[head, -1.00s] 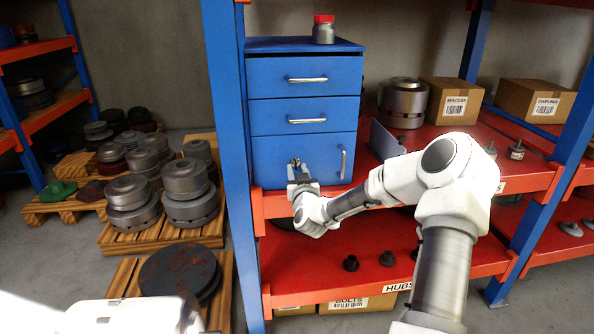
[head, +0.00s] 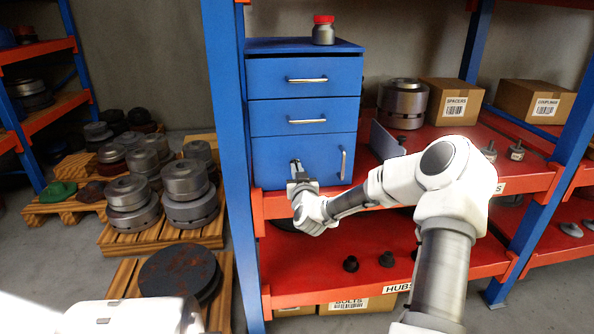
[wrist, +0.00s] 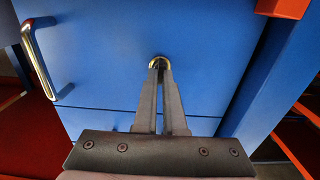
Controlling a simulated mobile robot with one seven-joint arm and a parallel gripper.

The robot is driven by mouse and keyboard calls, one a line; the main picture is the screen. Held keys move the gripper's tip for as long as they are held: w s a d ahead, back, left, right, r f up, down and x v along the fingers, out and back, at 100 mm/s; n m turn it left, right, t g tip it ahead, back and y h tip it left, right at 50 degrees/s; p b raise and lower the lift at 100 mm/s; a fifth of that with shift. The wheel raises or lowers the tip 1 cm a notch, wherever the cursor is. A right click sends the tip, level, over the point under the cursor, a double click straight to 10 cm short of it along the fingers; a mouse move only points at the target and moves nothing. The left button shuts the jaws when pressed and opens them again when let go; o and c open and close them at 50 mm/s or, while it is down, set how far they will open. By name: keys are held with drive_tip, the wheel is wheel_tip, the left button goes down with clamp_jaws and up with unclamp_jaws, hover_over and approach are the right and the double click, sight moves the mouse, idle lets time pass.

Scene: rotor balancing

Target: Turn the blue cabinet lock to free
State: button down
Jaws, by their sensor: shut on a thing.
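The blue cabinet (head: 305,68) stands on the red shelf, with two drawers above a lower door (head: 322,150). The lock is at the upper left part of the lower door, and its brassy rim (wrist: 159,60) shows in the wrist view just beyond my fingertips. My gripper (head: 295,163) is at the lock, its fingers nearly together. In the wrist view my gripper (wrist: 159,66) is shut on the lock's key or knob, which the fingertips mostly hide. I cannot tell which way the lock is turned.
The door's metal handle (head: 343,164) is right of my gripper. A red-lidded jar (head: 323,30) stands on the cabinet. A grey upright plate (head: 385,140) and a metal rotor part (head: 403,103) are to the right. The blue shelf post (head: 228,150) is close on the left.

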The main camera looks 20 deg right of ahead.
drive_tip(key=shift+f+m+b, duration=0.1)
drive_tip(key=shift+m+b, duration=0.2)
drive_tip(key=shift+b, duration=0.3)
drive_tip(key=shift+d+m+b, duration=0.15)
drive_tip(key=shift+m+b, duration=5.75)
drive_tip(key=shift+m, duration=2.7)
drive_tip(key=c, duration=1)
unclamp_jaws()
drive_tip(key=shift+s, duration=0.1)
